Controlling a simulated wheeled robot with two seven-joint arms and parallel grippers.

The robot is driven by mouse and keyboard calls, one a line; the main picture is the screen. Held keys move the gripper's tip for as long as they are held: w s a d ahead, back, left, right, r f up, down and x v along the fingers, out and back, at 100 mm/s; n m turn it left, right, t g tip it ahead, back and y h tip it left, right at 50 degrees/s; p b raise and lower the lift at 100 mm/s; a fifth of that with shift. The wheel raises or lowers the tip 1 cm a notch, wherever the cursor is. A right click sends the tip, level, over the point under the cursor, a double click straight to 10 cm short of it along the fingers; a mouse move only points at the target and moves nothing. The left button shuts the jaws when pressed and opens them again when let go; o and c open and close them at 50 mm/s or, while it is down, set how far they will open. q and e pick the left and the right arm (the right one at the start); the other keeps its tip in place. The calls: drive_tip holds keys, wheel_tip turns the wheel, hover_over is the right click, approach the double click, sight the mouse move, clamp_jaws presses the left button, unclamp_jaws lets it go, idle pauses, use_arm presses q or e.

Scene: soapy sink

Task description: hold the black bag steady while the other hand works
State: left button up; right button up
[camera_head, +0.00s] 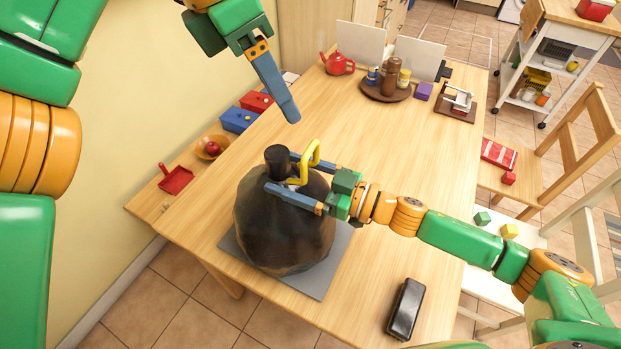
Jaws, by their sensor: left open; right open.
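The black bag (283,232) stands on a grey mat (331,277) near the left edge of the wooden table. Its dark neck (277,158) points up. My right gripper (281,172) is open, reaching in from the right, with its fingers at the bag's top and the neck close to its fingertips. A yellow loop (312,152) stands up by these fingers. Whether it belongs to the bag is unclear. My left gripper (277,90) is open and empty, above the table and beyond the bag. Its two fingers overlap in view.
A black case (405,309) lies at the near right of the table (385,190). A round tray (384,95) with jars and a red teapot (337,64) stand at the far end. The table's middle is mostly clear.

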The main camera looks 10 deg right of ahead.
clamp_jaws()
idle(0.3)
idle(0.3)
drive_tip(key=shift+o, duration=0.4)
unclamp_jaws()
drive_tip(key=c, duration=1.2)
